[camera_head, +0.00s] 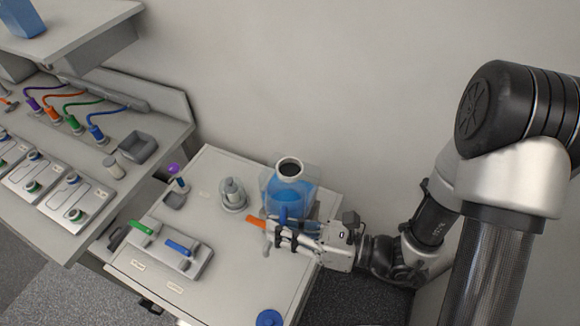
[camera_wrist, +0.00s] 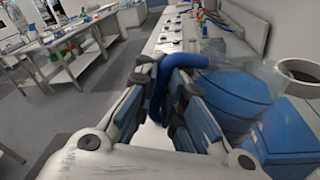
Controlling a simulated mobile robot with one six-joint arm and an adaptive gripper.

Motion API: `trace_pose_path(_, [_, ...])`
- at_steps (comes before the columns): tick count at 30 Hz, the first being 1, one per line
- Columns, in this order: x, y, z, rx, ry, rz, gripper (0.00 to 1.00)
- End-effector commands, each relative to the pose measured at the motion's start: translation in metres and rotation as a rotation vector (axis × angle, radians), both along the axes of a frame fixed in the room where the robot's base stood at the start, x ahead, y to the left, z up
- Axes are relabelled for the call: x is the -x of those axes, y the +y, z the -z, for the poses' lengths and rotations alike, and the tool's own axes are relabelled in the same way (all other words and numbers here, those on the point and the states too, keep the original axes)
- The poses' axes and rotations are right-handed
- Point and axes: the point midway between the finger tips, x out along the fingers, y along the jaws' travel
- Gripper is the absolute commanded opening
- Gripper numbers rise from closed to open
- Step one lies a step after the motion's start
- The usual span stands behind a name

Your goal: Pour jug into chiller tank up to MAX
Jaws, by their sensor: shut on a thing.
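The jug (camera_head: 286,203) is see-through with blue liquid inside, and its curved blue handle is between my gripper's fingers. My gripper (camera_head: 284,236) is shut on this handle at the jug's near side. In the wrist view the fingers (camera_wrist: 168,95) clasp the handle, and the jug (camera_wrist: 235,92) is just right of them, roughly upright. The chiller tank (camera_wrist: 292,135) is blue with a pale round neck, just beyond the jug. Its dark, open mouth shows in the head view (camera_head: 289,167). The jug overlaps the tank's front, hiding the level and any MAX mark.
An orange handle (camera_head: 257,222) lies close to my fingers. A grey fitting (camera_head: 233,194) and a tray with green and blue handles (camera_head: 165,247) are to the left. A blue cap (camera_head: 270,318) is on the front edge. The wall is behind the tank.

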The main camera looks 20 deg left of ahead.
Motion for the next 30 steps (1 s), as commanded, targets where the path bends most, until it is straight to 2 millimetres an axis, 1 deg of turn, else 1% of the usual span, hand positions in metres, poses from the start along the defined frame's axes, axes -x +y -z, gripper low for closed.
trace_pose_path(4, [-0.008, 0.002, -0.012, 0.015, 0.063, -0.002, 0.00])
trace_pose_path(30, [-0.021, 0.006, -0.035, 0.041, 0.162, -0.001, 0.00])
